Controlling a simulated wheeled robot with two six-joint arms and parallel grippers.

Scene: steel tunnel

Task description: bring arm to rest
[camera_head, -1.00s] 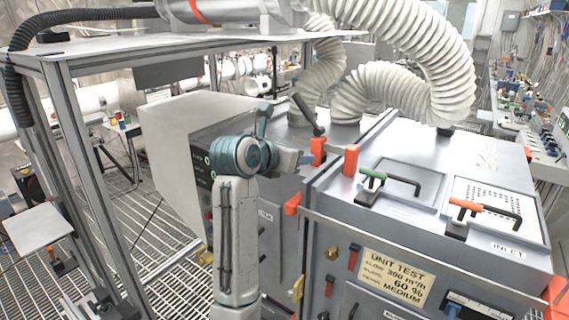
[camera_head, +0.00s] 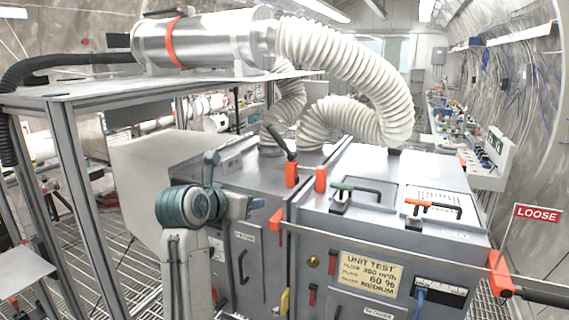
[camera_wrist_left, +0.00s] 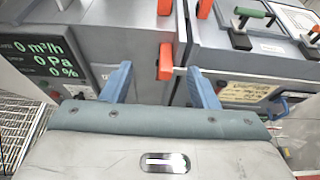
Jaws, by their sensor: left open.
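My left arm (camera_head: 187,265) rises from the bottom of the head view, in front of the grey machine. Its teal wrist joint leads to my left gripper (camera_head: 254,207), which points right toward the machine's front. In the left wrist view my left gripper (camera_wrist_left: 159,68) has its two blue fingers wide apart with nothing held. An orange latch (camera_wrist_left: 166,62) on the machine shows between the fingers; whether they touch it I cannot tell. The same latch is in the head view (camera_head: 276,219), just right of the gripper. My right gripper is not in view.
The grey machine has a green handle (camera_head: 342,187) and an orange handle (camera_head: 418,203) on top. A white hose (camera_head: 350,70) arches above. A metal frame table (camera_head: 80,93) stands left. A red LOOSE sign (camera_head: 537,213) is at right. A display (camera_wrist_left: 45,55) reads zeros.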

